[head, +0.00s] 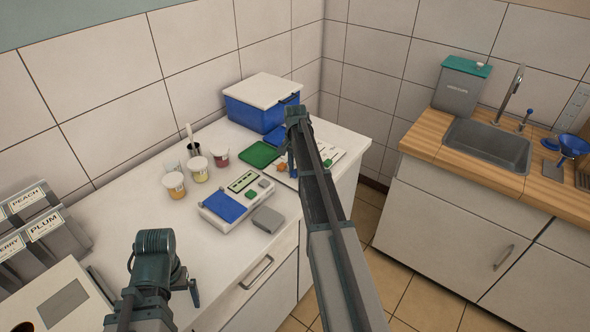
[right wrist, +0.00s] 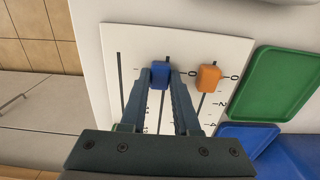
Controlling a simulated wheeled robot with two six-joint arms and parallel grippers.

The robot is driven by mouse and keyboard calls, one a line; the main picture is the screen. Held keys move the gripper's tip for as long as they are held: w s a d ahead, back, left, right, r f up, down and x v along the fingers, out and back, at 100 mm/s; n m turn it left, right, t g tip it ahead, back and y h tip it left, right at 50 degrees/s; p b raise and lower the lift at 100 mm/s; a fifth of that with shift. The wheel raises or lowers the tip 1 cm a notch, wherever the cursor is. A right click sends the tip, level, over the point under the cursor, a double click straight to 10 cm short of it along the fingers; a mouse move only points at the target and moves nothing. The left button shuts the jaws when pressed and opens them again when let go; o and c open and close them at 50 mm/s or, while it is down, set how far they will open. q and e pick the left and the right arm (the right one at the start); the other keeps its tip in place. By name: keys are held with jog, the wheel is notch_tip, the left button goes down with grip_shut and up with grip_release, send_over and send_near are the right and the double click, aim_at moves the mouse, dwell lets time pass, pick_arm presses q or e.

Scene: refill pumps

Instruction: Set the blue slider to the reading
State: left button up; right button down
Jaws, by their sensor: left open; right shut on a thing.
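The white slider board (head: 327,154) lies flat on the counter; in the right wrist view (right wrist: 118,38) it shows dark vertical tracks and printed numbers. The blue slider (right wrist: 160,74) sits near the 0 end of the middle track. My right gripper (right wrist: 160,80) is shut on it; in the head view the gripper (head: 291,168) reaches down to the board and hides the blue slider. The orange slider (right wrist: 209,78) is beside it, also near a 0. My left gripper (head: 194,292) is open over the counter's front left. The scale's display (head: 242,181) is too small to read.
The scale (head: 224,207) with a blue pad and a grey block (head: 267,219) stand left of the board. A green tray (head: 258,154) and blue box (head: 262,108) are behind. A sink (head: 488,146) is across at right.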

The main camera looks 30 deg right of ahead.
jog(key=w+d, duration=0.1)
jog(key=d, duration=0.2)
jog(key=w+d, duration=0.1)
jog(key=d, duration=0.2)
jog(key=w+d, duration=0.1)
jog(key=d, duration=0.1)
jog(key=shift+w+d, duration=0.4)
jog(key=c, duration=0.6)
grip_release()
jog(key=shift+c, duration=0.2)
pick_arm(q)
jog(key=shift+r, duration=0.1)
pick_arm(e)
jog(key=shift+r, duration=0.1)
pick_arm(q)
notch_tip(320, 180, up, 14)
jog(key=p, duration=1.3)
jog(key=shift+f+p, duration=0.2)
jog(key=shift+p, duration=0.2)
pick_arm(e)
notch_tip(320, 180, up, 14)
jog(key=shift+f, duration=0.2)
